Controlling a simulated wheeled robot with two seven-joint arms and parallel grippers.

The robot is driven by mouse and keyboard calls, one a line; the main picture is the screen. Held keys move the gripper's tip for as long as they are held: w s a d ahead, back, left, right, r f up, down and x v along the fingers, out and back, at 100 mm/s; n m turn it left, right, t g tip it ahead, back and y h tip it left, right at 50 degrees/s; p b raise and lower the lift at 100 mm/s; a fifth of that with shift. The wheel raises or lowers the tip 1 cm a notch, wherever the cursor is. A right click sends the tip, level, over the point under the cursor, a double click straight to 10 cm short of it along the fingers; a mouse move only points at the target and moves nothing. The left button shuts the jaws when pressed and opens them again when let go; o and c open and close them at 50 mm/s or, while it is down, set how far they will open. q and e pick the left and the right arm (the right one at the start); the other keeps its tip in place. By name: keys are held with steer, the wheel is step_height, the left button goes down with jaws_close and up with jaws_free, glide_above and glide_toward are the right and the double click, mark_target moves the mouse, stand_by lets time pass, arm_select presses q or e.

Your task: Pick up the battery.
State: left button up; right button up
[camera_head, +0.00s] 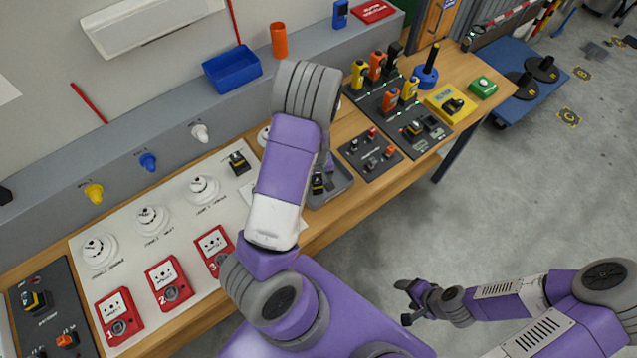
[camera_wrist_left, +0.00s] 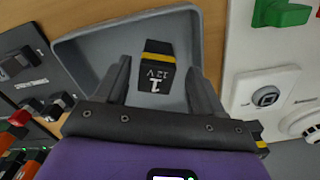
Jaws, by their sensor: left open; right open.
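The battery (camera_wrist_left: 155,72) is a small black block with a yellow band, marked "1 12V". It lies in a shallow grey tray (camera_wrist_left: 78,50), and it also shows in the head view (camera_head: 318,184), partly hidden by my left arm. My left gripper (camera_wrist_left: 157,68) is open above the tray, with one finger on each side of the battery in the wrist view and a gap on both sides. In the head view the left fingers are mostly hidden behind the arm. My right gripper (camera_head: 406,302) is open and empty over the floor, away from the table.
Left of the tray is a white board (camera_head: 135,255) with round detectors and red call points (camera_head: 168,283). Right of it are a dark pad (camera_head: 370,153) with small blocks and a charger board (camera_head: 412,112) with handheld devices. A blue bin (camera_head: 232,70) stands on the ledge behind.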

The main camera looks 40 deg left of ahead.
mark_target(317, 185)
arm_select(q)
steer(key=shift+w+f, duration=0.2)
steer(key=shift+f, duration=1.75)
steer(key=shift+d, duration=0.1)
jaws_close()
